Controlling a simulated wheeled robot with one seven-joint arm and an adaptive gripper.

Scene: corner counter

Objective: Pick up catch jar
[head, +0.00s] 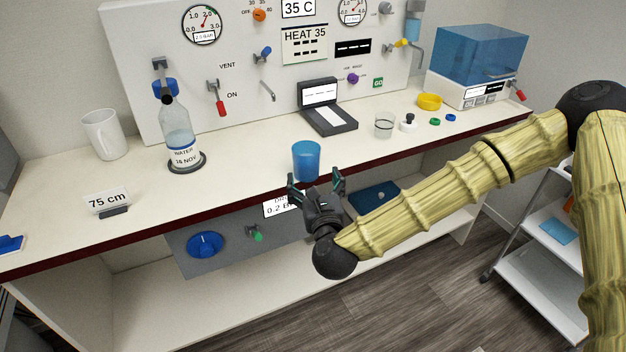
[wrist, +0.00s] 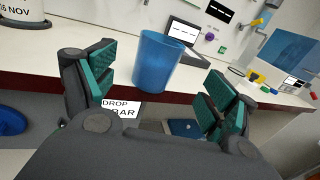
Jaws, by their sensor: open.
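A blue, open-topped jar (head: 306,161) stands upright near the front edge of the counter; I take it as the catch jar, though no label shows on it. My gripper (head: 316,178) is open and empty, in front of the counter edge with its fingers pointing toward the jar. A clear glass jar (head: 384,125) stands farther back to the right.
The counter (head: 240,175) is clear around the blue jar; its dark front edge is close to my gripper. A water bottle (head: 178,138) and white mug (head: 102,135) stand left. A black device (head: 328,112) sits behind. A panel with a blue knob (head: 205,245) hangs below.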

